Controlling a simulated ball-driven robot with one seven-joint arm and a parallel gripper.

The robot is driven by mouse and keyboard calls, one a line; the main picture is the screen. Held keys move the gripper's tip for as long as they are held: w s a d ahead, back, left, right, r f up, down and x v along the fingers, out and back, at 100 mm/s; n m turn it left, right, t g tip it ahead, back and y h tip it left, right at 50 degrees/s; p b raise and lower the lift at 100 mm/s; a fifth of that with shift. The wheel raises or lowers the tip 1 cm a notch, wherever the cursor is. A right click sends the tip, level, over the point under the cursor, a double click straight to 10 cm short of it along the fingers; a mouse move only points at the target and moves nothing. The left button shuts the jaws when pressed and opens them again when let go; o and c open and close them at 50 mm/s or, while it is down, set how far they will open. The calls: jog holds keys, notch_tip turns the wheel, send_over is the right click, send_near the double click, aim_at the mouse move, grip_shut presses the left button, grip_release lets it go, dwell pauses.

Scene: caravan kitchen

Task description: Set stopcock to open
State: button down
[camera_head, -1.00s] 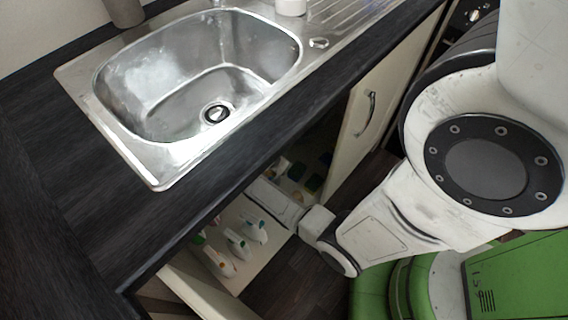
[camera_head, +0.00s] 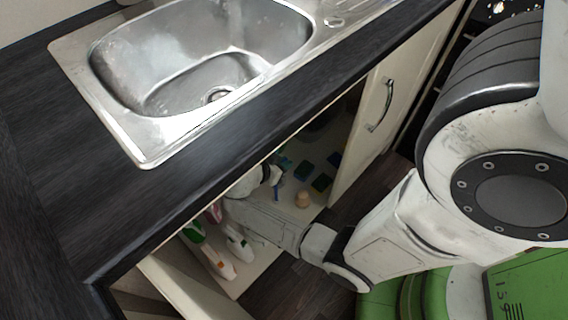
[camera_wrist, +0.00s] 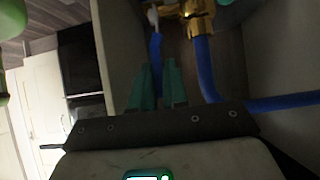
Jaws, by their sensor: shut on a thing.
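The stopcock (camera_wrist: 188,12) is a brass valve at the top of the wrist view, with a white piece at its left. Its blue lever (camera_wrist: 156,52) hangs down from that piece to between the teal fingers of my gripper (camera_wrist: 158,78). The fingers are close together on the lever's lower end, which they hide. In the head view my gripper (camera_head: 276,175) is inside the open cupboard under the sink, partly hidden by the worktop edge. The stopcock cannot be made out there.
A blue pipe (camera_wrist: 206,70) bends right below the valve. Spray bottles (camera_head: 238,244) stand at the left on the cupboard floor, close to my arm. Sponges (camera_head: 321,182) and a small tan object (camera_head: 302,200) lie to the right. The open door (camera_head: 376,115) bounds the right side.

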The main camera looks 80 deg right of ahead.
jog(key=c, duration=1.2)
grip_release()
jog(key=p+v, duration=0.1)
jog(key=v, duration=1)
jog(key=shift+d, duration=0.1)
jog(key=shift+f, duration=0.1)
